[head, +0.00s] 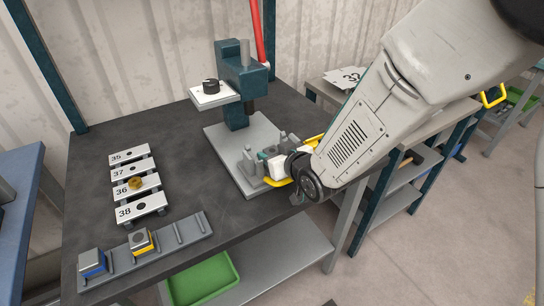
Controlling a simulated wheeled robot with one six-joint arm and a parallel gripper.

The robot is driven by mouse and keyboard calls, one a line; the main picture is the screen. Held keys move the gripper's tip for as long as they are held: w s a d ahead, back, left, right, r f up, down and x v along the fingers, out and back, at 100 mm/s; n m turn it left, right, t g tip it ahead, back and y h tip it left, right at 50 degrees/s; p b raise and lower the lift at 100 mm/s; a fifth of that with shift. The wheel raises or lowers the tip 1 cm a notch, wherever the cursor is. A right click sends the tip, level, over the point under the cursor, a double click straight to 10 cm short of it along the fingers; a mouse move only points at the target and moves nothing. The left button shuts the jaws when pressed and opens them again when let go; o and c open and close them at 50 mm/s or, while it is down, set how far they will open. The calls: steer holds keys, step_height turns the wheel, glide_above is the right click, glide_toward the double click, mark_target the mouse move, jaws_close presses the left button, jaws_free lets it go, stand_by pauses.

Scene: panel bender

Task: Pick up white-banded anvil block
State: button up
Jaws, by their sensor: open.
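My gripper (281,166) is at the right end of the arm press's grey base plate, its yellow fingers apart and open. A small white piece (277,168) shows between the fingers, beside the grey fixture on the plate. It may be the white band of the anvil block, but the wrist and fingers cover much of it and I cannot tell for sure. Two other anvil blocks sit in the grey slotted rack (190,231) at the front left: a blue-banded block (92,263) and a yellow-banded block (141,243).
The teal press (235,85) with a red lever (257,32) stands behind the gripper. The dark tabletop (190,175) is clear between. A green tray (203,279) is below.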

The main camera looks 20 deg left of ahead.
steer(key=shift+w+a, duration=0.15)
steer(key=c, duration=0.9)
steer(key=shift+c, duration=0.5)
